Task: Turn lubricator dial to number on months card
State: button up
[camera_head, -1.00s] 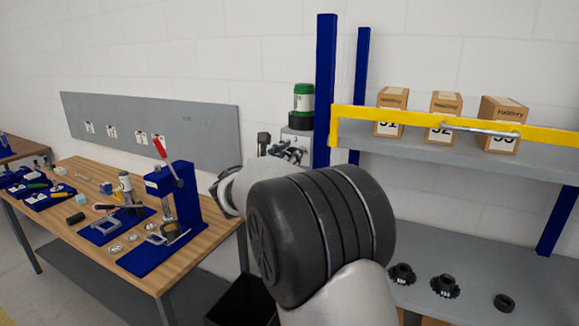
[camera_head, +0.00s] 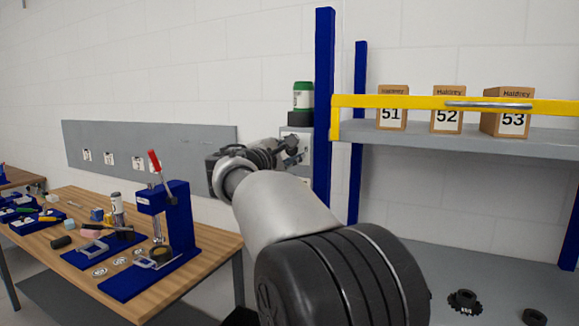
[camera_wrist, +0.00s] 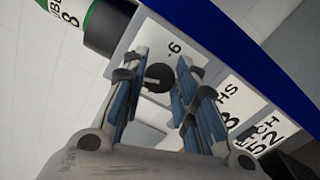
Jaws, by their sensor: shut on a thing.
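The lubricator (camera_head: 303,96), a green and white canister with a dark base, stands at the blue post. Below it is a pale plate (camera_head: 302,140). In the wrist view the canister (camera_wrist: 72,14) is at top left, and a dark round dial (camera_wrist: 160,79) with a light pointer sits on the white plate beside a number that looks like 6. My gripper (camera_wrist: 164,58) is shut on the dial, one finger on each side. It also shows in the head view (camera_head: 292,150). The months card (camera_wrist: 226,105) is partly hidden by a finger; its number looks like 8.
Another card (camera_wrist: 258,140) reads 52. A yellow-edged shelf (camera_head: 450,138) holds boxes 51 (camera_head: 391,112), 52 (camera_head: 447,113) and 53 (camera_head: 513,118). The blue post (camera_head: 324,110) is close to my gripper. A workbench (camera_head: 200,250) with a blue press stands left.

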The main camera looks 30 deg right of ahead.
jog(key=shift+f+m+b, duration=0.1)
jog(key=shift+m+b, duration=1.55)
jog(key=shift+m, duration=0.25)
jog(key=o, duration=1)
jog(key=shift+o, duration=0.2)
jog(key=v, duration=1.2)
